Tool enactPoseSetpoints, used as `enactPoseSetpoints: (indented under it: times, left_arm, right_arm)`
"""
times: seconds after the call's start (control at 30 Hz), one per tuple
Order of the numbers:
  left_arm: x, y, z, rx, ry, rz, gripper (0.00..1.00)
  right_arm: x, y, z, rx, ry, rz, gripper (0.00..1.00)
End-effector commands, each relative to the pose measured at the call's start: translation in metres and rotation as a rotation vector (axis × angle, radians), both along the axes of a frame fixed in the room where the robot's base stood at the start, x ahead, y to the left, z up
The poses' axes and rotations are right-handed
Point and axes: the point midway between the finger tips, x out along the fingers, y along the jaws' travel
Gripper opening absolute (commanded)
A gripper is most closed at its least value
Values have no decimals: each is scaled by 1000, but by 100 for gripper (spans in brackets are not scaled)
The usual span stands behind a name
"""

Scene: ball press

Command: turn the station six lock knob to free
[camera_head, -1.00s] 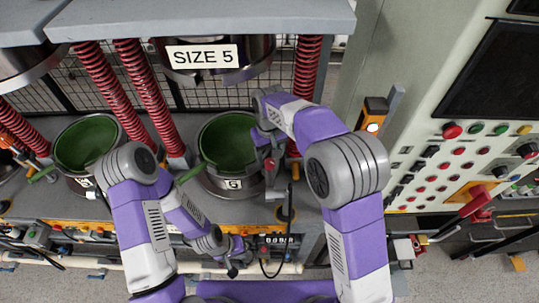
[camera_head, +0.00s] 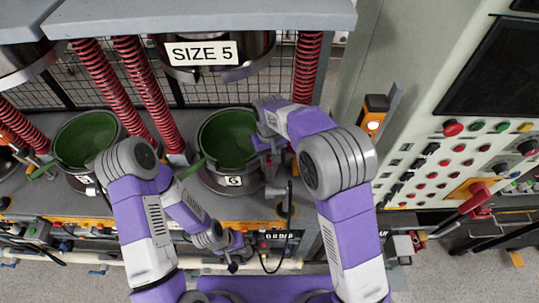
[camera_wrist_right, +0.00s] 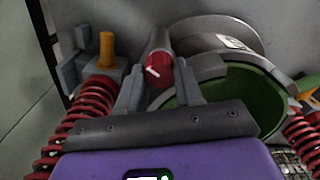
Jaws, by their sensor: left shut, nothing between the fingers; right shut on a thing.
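The station six pot (camera_head: 222,183) is a grey drum with a green inside and a "6" label on its front. The red lock knob (camera_wrist_right: 158,71) with a white pointer line shows in the right wrist view, beside the pot's rim; the line lies slanted. My right gripper (camera_wrist_right: 160,88) is shut on this knob, one finger on each side. In the head view my right gripper (camera_head: 270,163) is at the pot's right side and mostly hides the knob. My left gripper (camera_head: 234,264) is shut and empty, low in front of the bench.
A second green-lined pot (camera_head: 86,143) stands to the left. Red springs (camera_head: 307,70) flank the pots, under a press head with a "SIZE 5" sign (camera_head: 201,53). A control panel (camera_head: 465,165) with buttons and a red lever is at right.

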Motion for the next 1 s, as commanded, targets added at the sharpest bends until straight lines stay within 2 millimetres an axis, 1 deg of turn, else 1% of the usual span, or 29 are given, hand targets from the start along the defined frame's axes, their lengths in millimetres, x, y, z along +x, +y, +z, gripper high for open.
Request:
enactPoseSetpoints:
  times: [0.17,0.37,0.8,1.0]
  left_arm:
    - [0,0,0,0,0,0,0]
    - [0,0,-1,0,0,0,0]
    - [0,0,-3,0,0,0,0]
    - [0,0,-3,0,0,0,0]
  right_arm:
    - [0,0,1,0,-1,11,5]
    - [0,0,1,1,-1,82,5]
    - [1,0,1,2,-2,375,5]
    - [1,0,1,1,-3,471,5]
